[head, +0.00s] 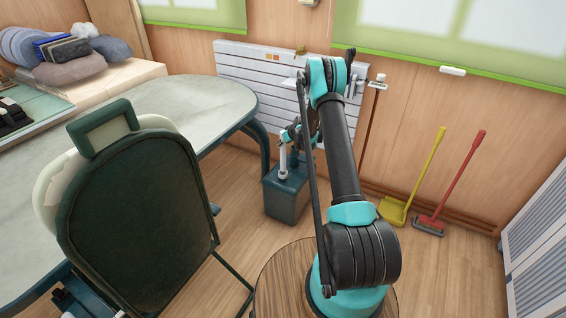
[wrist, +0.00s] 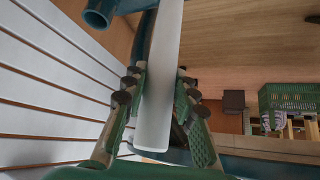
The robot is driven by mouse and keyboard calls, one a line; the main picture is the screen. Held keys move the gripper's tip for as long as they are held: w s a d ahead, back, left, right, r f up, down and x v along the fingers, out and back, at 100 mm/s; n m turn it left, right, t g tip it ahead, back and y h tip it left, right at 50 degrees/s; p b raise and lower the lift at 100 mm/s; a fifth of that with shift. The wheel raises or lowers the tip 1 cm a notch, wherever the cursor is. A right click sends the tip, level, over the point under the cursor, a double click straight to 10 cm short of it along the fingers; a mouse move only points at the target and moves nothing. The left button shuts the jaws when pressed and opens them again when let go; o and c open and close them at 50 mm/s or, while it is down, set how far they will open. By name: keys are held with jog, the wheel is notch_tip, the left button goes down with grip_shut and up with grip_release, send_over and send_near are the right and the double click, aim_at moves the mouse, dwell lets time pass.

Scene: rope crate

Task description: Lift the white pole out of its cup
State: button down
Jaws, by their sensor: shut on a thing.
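The white pole (head: 283,162) stands near upright over the dark teal box (head: 288,203) by the wall in the head view. Its lower end meets a small dark part on the box top; I cannot tell whether it still sits in the cup. My gripper (head: 291,135) is at the pole's upper part, small and partly hidden by my arm. In the wrist view the pole (wrist: 160,90) runs between the two fingers of my gripper (wrist: 158,82), which are shut on it. A teal tube (wrist: 98,14) opens at the upper left, beside the pole.
A white slatted panel (head: 240,62) is on the wall close behind the box. A table (head: 205,100) and a dark green chair (head: 135,215) stand at the left. A yellow broom (head: 428,170) and a red one (head: 462,172) lean at the right. A green crate (wrist: 290,96) shows in the wrist view.

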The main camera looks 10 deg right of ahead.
jog(key=shift+r, duration=1.55)
